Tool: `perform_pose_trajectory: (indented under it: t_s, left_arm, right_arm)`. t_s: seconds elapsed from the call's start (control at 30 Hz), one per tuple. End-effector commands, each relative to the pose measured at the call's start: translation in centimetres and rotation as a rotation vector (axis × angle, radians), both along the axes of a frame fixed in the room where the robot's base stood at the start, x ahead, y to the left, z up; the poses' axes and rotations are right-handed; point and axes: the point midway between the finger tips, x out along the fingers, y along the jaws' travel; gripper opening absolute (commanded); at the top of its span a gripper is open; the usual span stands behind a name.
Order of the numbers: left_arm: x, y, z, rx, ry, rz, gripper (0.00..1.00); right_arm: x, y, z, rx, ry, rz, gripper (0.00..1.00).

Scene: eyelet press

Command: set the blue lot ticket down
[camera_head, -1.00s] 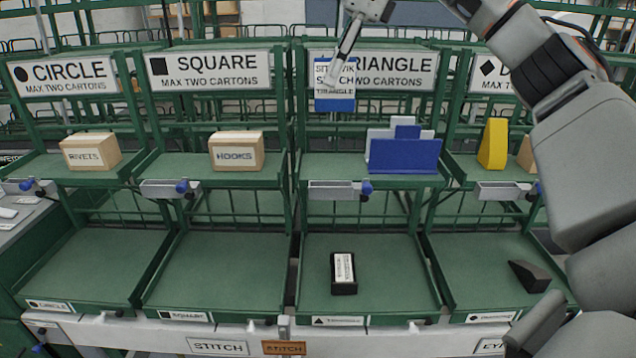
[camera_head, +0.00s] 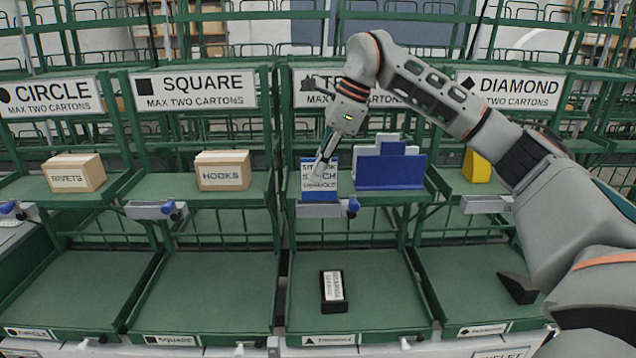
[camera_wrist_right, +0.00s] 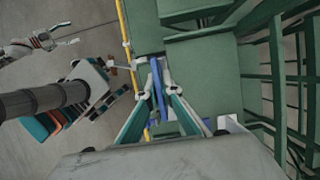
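The blue lot ticket (camera_head: 319,180), a white-faced card with a blue border and a line reading STITCH, is upright at the front left of the upper triangle shelf (camera_head: 345,189). My right gripper (camera_head: 322,163) is shut on its upper part. In the right wrist view, the ticket shows edge-on as a thin blue strip (camera_wrist_right: 158,88) between the fingertips (camera_wrist_right: 157,82). I cannot tell whether its lower edge touches the shelf. My left gripper (camera_wrist_right: 52,40) is far off at the upper left of the right wrist view, fingers apart and empty.
A blue and white stepped block (camera_head: 390,168) stands just right of the ticket. A grey label holder with a blue knob (camera_head: 353,205) is on the shelf front. The HOOKS carton (camera_head: 223,170) is on the square shelf. A black box (camera_head: 332,291) lies on the lower tray.

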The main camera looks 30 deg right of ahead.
Motion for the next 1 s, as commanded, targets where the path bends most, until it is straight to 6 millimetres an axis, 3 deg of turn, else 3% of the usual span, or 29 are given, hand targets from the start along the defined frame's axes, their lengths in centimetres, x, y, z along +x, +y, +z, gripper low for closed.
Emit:
perform_pose_trajectory:
  t_s: [0.2, 0.63, 0.7, 1.0]
  left_arm:
    - [-0.4, 0.1, -0.1, 0.0, 0.008, 0.004, 0.64]
    - [-0.9, 0.5, -0.6, 0.01, 0.018, -0.001, 0.64]
    - [-0.9, 0.6, -0.6, 0.012, 0.019, -0.002, 0.64]
    - [-0.9, 0.6, -0.6, 0.014, 0.019, -0.005, 0.64]
  right_arm:
    - [-0.1, 0.0, -3.0, 0.0, 0.003, 0.001, 0.0]
    - [0.0, 0.0, -3.6, -0.001, 0.003, 0.0, 0.0]
    - [0.0, 0.0, -3.5, 0.0, 0.002, -0.001, 0.22]
    - [0.0, 0.0, -3.5, 0.0, 0.001, 0.0, 0.22]
